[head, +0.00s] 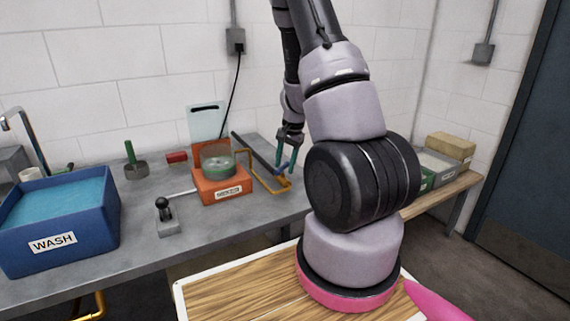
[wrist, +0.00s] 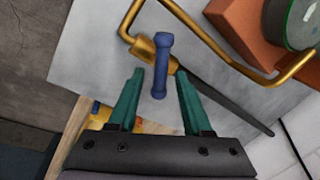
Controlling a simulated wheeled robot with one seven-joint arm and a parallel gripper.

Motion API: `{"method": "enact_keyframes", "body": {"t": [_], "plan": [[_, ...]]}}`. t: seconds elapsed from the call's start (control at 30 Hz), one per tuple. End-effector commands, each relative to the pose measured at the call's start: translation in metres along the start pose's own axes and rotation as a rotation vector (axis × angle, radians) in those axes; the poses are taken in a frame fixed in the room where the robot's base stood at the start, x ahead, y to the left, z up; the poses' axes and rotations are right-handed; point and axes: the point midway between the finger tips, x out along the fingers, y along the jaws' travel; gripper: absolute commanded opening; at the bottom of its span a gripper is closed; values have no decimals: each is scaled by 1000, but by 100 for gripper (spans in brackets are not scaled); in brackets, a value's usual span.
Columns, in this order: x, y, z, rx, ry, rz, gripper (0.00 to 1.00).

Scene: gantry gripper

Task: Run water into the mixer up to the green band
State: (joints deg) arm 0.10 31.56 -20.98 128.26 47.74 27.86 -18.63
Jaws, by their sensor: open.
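The mixer (head: 222,187) is an orange box with a label on its front and a clear round bowl (head: 218,160) on top. A greenish band shows on the bowl; I cannot make out the water level. A brass pipe (head: 262,184) runs from the mixer to a valve with a blue handle (wrist: 160,65). My gripper (wrist: 160,75) has teal fingers and is open. In the wrist view the blue handle lies between the fingertips, with a gap on each side; I cannot tell whether they are level with it. In the head view my gripper (head: 285,167) is at the handle.
A blue WASH tub (head: 52,242) of water stands at left. A black-knobbed lever (head: 165,215), a green-handled item (head: 132,160) and a red block (head: 176,158) are on the grey bench. A dark bar (head: 252,153) lies behind the pipe. The bench front is mostly clear.

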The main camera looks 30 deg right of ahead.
Motion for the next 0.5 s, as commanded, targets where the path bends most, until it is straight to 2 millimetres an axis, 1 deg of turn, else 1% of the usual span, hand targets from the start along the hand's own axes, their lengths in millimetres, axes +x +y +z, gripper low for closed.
{"method": "enact_keyframes", "body": {"t": [0.03,0.07,0.1,0.17,0.2,0.5], "plan": [[0,0,0,0,0,0,50],[0,0,0,0,0,0,42],[0,0,0,0,0,0,27],[0,0,0,0,0,0,4],[0,0,0,0,0,0,0],[0,0,0,21,4,0,0]]}}
